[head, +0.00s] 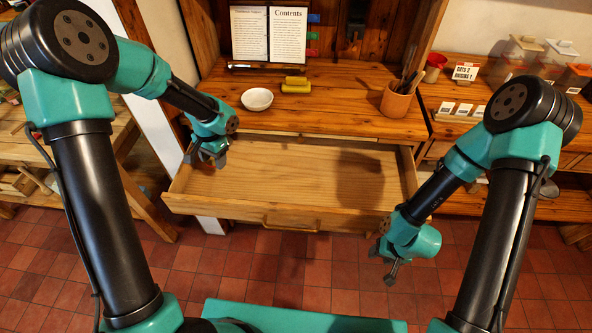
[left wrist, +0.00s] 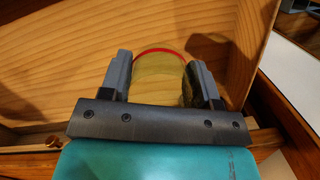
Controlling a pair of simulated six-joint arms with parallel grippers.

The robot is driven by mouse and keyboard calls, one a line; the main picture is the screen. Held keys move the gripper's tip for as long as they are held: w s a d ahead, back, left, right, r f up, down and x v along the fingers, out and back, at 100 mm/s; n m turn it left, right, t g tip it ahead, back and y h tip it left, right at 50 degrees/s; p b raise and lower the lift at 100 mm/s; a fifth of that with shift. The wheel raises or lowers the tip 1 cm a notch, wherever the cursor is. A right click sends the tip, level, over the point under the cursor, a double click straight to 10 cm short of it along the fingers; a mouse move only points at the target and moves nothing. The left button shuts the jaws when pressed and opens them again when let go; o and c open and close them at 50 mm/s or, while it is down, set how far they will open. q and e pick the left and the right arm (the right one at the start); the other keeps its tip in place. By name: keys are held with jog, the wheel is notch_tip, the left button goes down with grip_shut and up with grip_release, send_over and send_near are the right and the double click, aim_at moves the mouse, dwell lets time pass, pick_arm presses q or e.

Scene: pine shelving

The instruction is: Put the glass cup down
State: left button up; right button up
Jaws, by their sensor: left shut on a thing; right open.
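The glass cup (left wrist: 159,72) is clear, with a red rim, and sits between the fingers of my left gripper in the left wrist view. My left gripper (left wrist: 156,85) is shut on it. In the head view my left gripper (head: 207,158) is at the left end of an open wooden drawer (head: 290,180); I cannot make out the cup there. The height of the cup above the drawer bottom is hard to tell. My right gripper (head: 382,273) is open and empty, in front of the drawer's right corner, above the tiled floor.
The drawer looks empty. On the wooden desktop (head: 330,88) above it are a white bowl (head: 257,99), a yellow object (head: 296,85), a pot (head: 397,101) holding several utensils, and an open book (head: 268,35). A shelf with several boxes stands at the right.

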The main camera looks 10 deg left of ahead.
dwell(0.5)
pick_arm(q)
send_over(222, 184)
jog(key=shift+w+f, duration=0.15)
jog(key=shift+f, duration=1.45)
jog(key=shift+w+f, duration=0.15)
jog(key=shift+f, duration=1.4)
jog(key=shift+f, duration=1.9)
jog(key=shift+f, duration=0.15)
jog(key=o, duration=0.9)
jog(key=shift+o, duration=0.2)
jog(key=r, duration=0.4)
jog(key=w+r, duration=0.1)
jog(key=r, duration=0.7)
jog(key=shift+w+d+r, duration=0.15)
jog(key=shift+w+d, duration=0.15)
